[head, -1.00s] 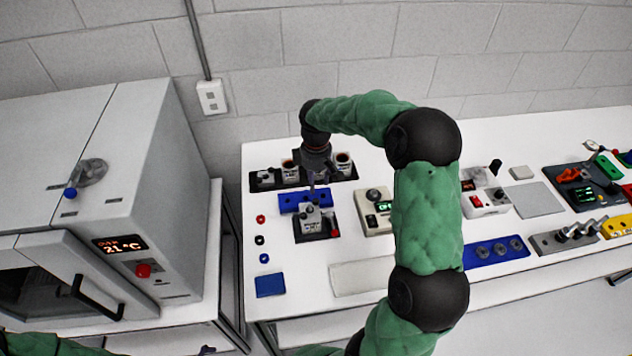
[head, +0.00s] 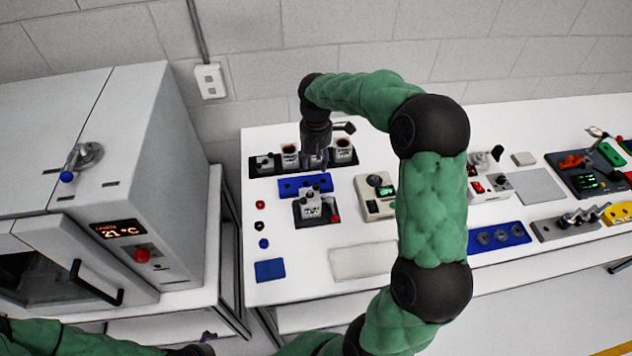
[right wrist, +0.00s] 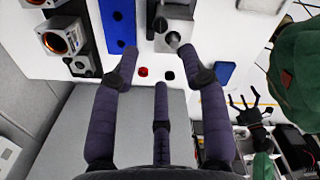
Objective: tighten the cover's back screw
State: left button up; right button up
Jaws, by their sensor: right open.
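The small grey-white servo unit (head: 311,206) sits on a dark fixture (head: 299,220) on the white table in the head view. Its cover screws are too small to make out. My left gripper (right wrist: 248,108) is far from the unit, at the right of that view, fingers spread.
The black tray (head: 266,172) holds several parts behind a blue block (head: 289,188). Red, black and blue buttons lie left of the fixture. A grey control box (head: 374,205) stands to the right. An oven (head: 160,190) stands left. The front of the table has free room.

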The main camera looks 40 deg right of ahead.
aim_at(316, 185)
notch_tip(316, 185, down, 10)
jog(key=shift+f+b, duration=0.1)
jog(key=shift+b, duration=0.5)
grip_shut()
